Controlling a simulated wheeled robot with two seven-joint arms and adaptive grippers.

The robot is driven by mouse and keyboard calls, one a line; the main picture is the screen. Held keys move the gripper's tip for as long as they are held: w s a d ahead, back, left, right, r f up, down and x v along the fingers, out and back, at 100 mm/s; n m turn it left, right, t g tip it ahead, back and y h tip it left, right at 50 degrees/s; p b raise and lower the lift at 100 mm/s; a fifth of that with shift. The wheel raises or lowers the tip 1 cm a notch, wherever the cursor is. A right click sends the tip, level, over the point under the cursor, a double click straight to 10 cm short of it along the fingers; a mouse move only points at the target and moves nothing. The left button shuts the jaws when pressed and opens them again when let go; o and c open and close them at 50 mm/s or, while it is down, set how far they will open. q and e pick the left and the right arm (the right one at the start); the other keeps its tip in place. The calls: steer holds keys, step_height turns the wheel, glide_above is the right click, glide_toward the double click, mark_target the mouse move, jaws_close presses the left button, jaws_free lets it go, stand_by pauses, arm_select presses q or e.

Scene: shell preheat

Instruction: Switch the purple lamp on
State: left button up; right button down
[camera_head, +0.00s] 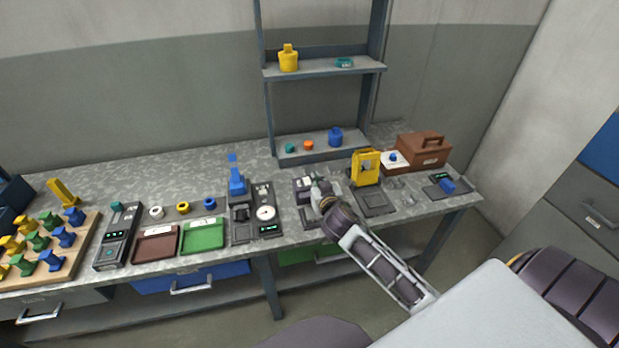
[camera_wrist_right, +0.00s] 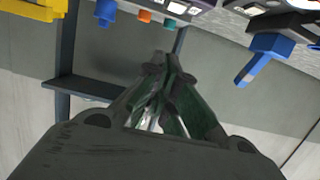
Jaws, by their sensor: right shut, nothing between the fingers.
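I cannot make out a purple lamp in either view. My right gripper (camera_head: 321,188) is over the middle-right of the bench, at a small dark device with pale patches (camera_head: 303,184). The gripper and wrist hide part of that device. In the right wrist view, the fingers of my right gripper (camera_wrist_right: 165,62) are closed together with nothing between them. A dark device with pale square faces (camera_wrist_right: 182,8) shows at the top edge there, apart from the fingertips in the picture. My left gripper is in neither view.
A yellow frame-like stand (camera_head: 366,167) is close right of the gripper. A dark gauge unit (camera_head: 264,212) and a blue-topped device (camera_head: 238,184) stand to the left. Behind is a shelf rack (camera_head: 318,71). A brown box (camera_head: 424,149) stands at the right.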

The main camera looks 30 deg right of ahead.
steer(key=p, duration=0.1)
glide_above(310, 184)
steer(key=shift+a+f, duration=0.1)
steer(key=shift+f, duration=1)
steer(key=shift+w+f, duration=0.2)
steer(key=shift+f, duration=1.95)
steer(key=shift+f, duration=0.1)
steer(key=shift+s+d+f+m+b, duration=0.2)
steer(key=shift+f+m+b, duration=0.2)
steer(key=shift+m+b, duration=0.15)
steer(key=shift+r, duration=0.1)
steer(key=shift+w+r+p, duration=0.1)
steer(key=shift+r+p, duration=0.05)
steer(key=shift+p, duration=0.15)
